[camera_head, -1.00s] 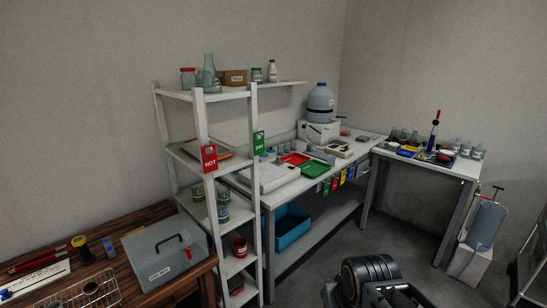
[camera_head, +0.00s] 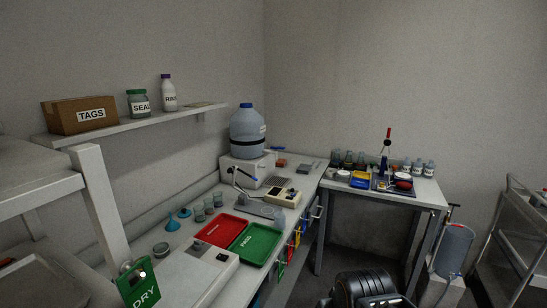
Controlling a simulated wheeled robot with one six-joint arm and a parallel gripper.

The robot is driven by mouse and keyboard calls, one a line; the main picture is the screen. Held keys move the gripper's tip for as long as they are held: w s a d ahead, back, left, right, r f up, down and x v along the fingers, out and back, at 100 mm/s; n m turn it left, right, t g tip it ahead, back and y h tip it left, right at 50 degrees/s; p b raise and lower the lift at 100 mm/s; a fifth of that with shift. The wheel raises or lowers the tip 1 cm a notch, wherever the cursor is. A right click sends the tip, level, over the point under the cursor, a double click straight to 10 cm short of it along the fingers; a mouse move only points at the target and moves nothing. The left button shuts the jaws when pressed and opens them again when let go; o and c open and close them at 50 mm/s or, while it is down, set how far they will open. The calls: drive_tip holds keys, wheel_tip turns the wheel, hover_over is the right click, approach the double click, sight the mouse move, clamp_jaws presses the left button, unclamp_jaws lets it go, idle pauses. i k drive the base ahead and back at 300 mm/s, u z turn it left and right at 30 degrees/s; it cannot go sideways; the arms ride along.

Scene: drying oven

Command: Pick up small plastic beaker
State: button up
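A lone grey cup (camera_head: 160,250) stands nearer on the bench. I cannot tell which of these is the small plastic beaker. A dark part of my arm shows at the bottom centre, well apart from the bench. My gripper's fingers are not in view.
A large blue-capped bottle (camera_head: 248,133) stands behind. A side table (camera_head: 428,190) holds bottles and dishes. A shelf post (camera_head: 100,200) with a DRY tag blocks the near left. Floor is clear before the side table.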

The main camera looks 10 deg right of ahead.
sight(280, 221)
drive_tip(key=z, duration=1.15)
drive_tip(key=i, duration=2.45)
drive_tip(key=u, duration=4.95)
